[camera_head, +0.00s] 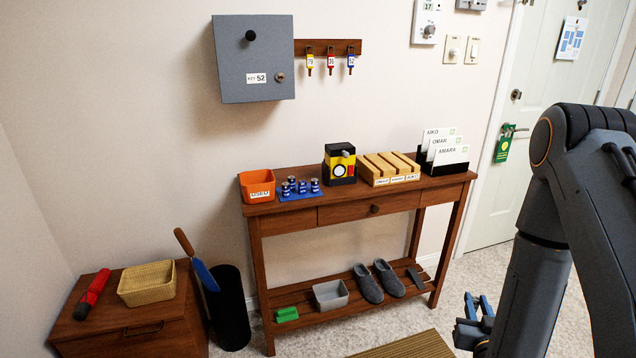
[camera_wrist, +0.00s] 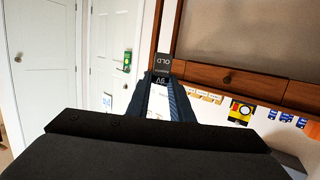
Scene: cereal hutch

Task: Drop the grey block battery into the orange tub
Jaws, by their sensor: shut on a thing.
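The grey block battery (camera_wrist: 161,66), marked OLD and 9V, sits at the fingertips of my gripper (camera_wrist: 161,82) in the wrist view. My gripper is shut on it. In the head view my gripper (camera_head: 479,306) is low at the right, in front of the table and well away from the tub. The battery cannot be made out there. The orange tub (camera_head: 257,186), labelled USED, stands on the left end of the tabletop, open at the top. It does not show in the wrist view.
A blue tray (camera_head: 300,194) of small batteries stands right of the tub. A yellow-black device (camera_head: 340,165), wooden blocks (camera_head: 390,168) and a card holder (camera_head: 443,160) follow. The grey key cabinet (camera_head: 253,62) hangs above. Slippers (camera_head: 377,281) and a grey bin (camera_head: 331,295) are on the lower shelf.

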